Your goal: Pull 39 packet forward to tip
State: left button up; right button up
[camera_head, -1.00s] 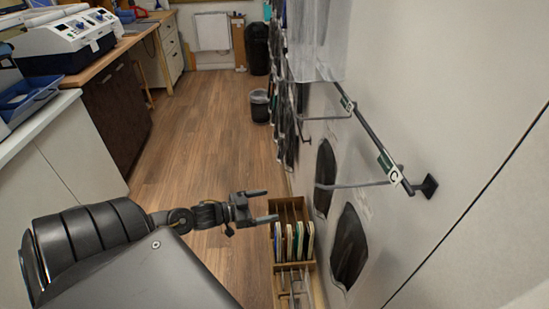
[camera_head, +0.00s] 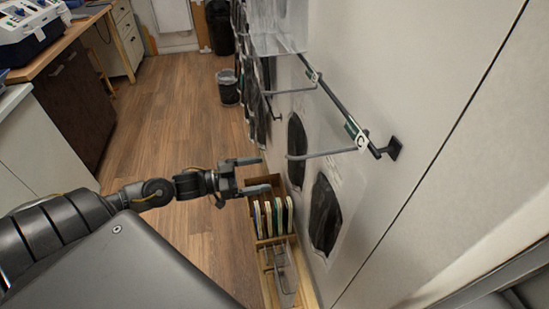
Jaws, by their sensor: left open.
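Clear packets with dark insole shapes hang along the wall on the right. The nearest packet (camera_head: 325,212) and one behind it (camera_head: 297,150) hang below a rail with prongs. I cannot read the number 39 on any packet. My left gripper (camera_head: 257,176) is open and empty, its two fingers pointing right toward the wall. In the picture it lies left of the hanging packets, above the wooden rack, apart from the packets. My right gripper is not in view.
A wooden rack (camera_head: 259,248) with several upright coloured boards (camera_head: 278,217) stands on the floor against the wall. A dark rail (camera_head: 338,103) with a green C label (camera_head: 354,131) and grey prongs (camera_head: 322,154) sticks out. The wooden floor (camera_head: 165,110) is open.

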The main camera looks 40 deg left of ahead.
aim_at(290, 168)
pick_arm(q)
jog(key=p+x, duration=0.1)
jog(key=x, duration=0.7)
jog(key=shift+w+d, duration=0.25)
jog(key=shift+w, duration=0.05)
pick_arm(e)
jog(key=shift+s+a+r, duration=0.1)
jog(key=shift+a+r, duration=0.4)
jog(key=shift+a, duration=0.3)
pick_arm(q)
jog(key=shift+c, duration=0.5)
